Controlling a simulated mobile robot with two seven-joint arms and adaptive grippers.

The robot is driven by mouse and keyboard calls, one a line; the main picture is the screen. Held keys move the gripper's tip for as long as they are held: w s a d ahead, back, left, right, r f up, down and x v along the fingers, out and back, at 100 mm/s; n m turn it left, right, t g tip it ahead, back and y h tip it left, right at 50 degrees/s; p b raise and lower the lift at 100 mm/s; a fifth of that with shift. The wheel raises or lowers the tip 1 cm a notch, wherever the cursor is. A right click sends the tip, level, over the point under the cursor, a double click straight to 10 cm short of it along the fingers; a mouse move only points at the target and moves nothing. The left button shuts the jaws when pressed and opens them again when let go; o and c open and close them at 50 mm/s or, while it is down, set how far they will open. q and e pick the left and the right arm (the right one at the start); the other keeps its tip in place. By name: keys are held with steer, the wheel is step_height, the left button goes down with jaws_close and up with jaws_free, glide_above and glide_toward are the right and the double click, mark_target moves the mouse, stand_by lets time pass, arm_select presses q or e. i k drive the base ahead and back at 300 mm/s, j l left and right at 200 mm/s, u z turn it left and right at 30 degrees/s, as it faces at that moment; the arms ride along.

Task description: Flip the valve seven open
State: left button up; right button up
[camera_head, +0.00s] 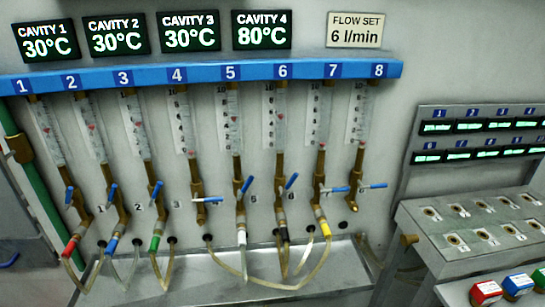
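Valve seven is on the brass pipe (319,197) below the gauge tube marked 7 (319,110), on the right part of the blue manifold. Its blue handle (336,189) lies nearly level, across the pipe and pointing right. A yellow fitting (325,228) with a hose is at its lower end. The level handle of valve eight (373,186) is close to its right. The handle of valve six (291,181) is tilted steeply to its left. Neither of my grippers is in view.
The blue manifold (150,75) carries several more gauge tubes and valves. The handle of valve four (208,200) is also level. Hoses hang over a metal trough (200,285). A metal console (440,225) with colored buttons stands at the right.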

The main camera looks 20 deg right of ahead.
mark_target(339, 189)
steer(key=i+l+z, duration=0.1)
steer(key=l+z, duration=0.15)
steer(key=z, duration=0.2)
steer(key=i+l+z, duration=0.15)
steer(key=z, duration=0.3)
steer(key=l, duration=0.1)
